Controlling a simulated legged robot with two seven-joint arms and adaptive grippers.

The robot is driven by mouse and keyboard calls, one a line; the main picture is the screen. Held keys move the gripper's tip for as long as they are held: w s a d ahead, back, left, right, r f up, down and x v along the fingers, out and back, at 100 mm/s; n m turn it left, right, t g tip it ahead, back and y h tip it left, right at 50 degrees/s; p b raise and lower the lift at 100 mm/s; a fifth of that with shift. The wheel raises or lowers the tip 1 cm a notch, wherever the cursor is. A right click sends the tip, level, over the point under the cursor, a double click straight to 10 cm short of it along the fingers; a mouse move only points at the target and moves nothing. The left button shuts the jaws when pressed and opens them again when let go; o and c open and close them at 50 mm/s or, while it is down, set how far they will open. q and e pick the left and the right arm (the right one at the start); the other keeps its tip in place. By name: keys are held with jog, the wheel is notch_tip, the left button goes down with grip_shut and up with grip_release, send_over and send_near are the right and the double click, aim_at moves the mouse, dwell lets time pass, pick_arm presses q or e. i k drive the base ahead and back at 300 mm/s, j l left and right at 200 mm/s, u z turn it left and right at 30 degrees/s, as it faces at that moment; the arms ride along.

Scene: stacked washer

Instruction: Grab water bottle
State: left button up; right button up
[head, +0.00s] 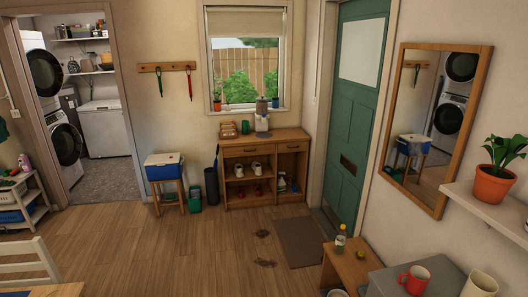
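A small clear bottle (340,241) stands upright on a low wooden bench (345,265) at the lower right in the head view. It has a dark cap and a pale label or contents; it is too small to tell which. Neither of my grippers is in view, and nothing is touching the bottle.
A doormat (300,242) lies before the green door (352,120). A chair (30,262) stands lower left. The middle wooden floor is mostly clear.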

aim_at(341, 238)
jog(key=i, duration=0.6)
jog(key=i+j+z, duration=0.1)
jog(key=i, duration=0.5)
jog(key=i+j, duration=0.1)
jog(key=i, duration=0.5)
jog(key=l+z, duration=0.05)
